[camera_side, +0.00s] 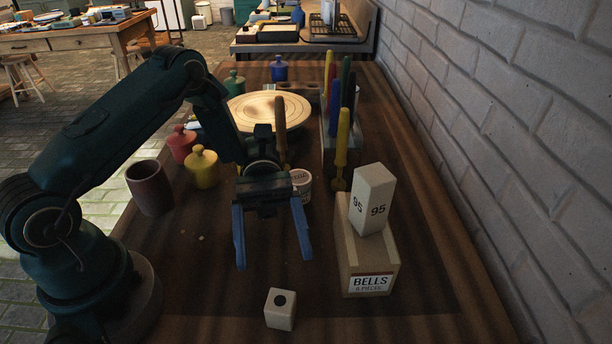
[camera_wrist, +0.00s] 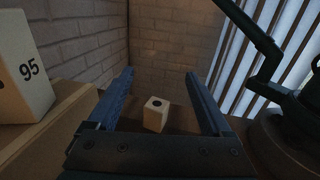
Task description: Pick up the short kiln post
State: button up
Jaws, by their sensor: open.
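The short kiln post appears to be the small off-white block (camera_side: 280,309) with a black dot on top, standing on the bench near the front. In the wrist view the small block (camera_wrist: 155,117) shows between the two fingers, farther off. My gripper (camera_side: 274,262) is open and empty, its blue fingers pointing down and toward the near side, apart from the block. A taller off-white post marked 95 (camera_side: 373,199) stands on a box labelled BELLS (camera_side: 369,262). The tall post (camera_wrist: 22,68) also shows at the left of the wrist view.
A brown cup (camera_side: 150,188), red jar (camera_side: 181,144) and yellow jar (camera_side: 202,167) stand at left. A round plate (camera_side: 268,108) lies behind my gripper. Upright coloured tools (camera_side: 341,150) stand right of it. A brick wall (camera_side: 520,120) borders the right. Bench around the small block is clear.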

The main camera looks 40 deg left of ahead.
send_near(283, 317)
jog(key=x, duration=0.4)
jog(key=shift+s+d, duration=0.15)
jog(key=shift+d, duration=0.05)
jog(key=shift+x, duration=3.3)
grip_shut()
